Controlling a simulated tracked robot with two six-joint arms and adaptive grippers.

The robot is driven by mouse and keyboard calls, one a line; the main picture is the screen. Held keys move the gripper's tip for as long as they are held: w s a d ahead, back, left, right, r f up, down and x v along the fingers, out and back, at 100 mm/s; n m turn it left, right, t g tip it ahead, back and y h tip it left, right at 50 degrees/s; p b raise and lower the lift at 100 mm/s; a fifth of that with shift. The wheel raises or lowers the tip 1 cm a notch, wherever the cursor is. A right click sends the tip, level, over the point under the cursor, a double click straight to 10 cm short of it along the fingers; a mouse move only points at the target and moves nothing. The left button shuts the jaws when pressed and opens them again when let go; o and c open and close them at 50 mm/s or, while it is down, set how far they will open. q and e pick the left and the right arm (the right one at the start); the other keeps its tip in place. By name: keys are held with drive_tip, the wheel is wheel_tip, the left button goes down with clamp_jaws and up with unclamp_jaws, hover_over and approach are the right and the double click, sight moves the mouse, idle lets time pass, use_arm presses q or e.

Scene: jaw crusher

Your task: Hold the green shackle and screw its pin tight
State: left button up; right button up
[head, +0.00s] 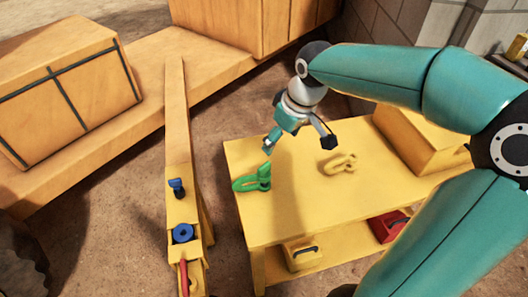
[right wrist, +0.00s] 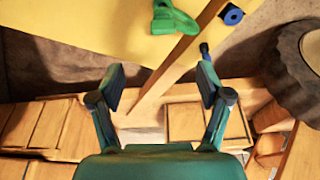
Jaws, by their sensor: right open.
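The green shackle (head: 250,183) lies near the left edge of the yellow table (head: 290,219). It also shows at the top of the right wrist view (right wrist: 174,18), partly cut off by the frame edge. I cannot tell how far its pin is screwed in. My right gripper (head: 298,145) is open and empty, above the far side of the table. Its fingers are spread apart in the right wrist view (right wrist: 162,84), with the shackle beyond them and not between them. My left gripper is not in view.
A yellow shackle (head: 338,165) lies right of the green one, with a large yellow box (head: 415,140) farther right. A narrow yellow beam left of the table carries a blue knob (head: 177,187) and a blue ring (head: 183,233). A red case (head: 388,226) sits below the tabletop.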

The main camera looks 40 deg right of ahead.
sight(265, 166)
drive_tip(key=b+x, duration=0.1)
drive_tip(key=x, duration=0.7)
drive_tip(key=b+x, duration=0.1)
drive_tip(key=x, duration=0.7)
drive_tip(key=shift+w+a+f, duration=0.2)
drive_tip(key=shift+w, duration=0.05)
drive_tip(key=c, duration=1.2)
drive_tip(key=o, duration=1.2)
drive_tip(key=shift+r, duration=0.15)
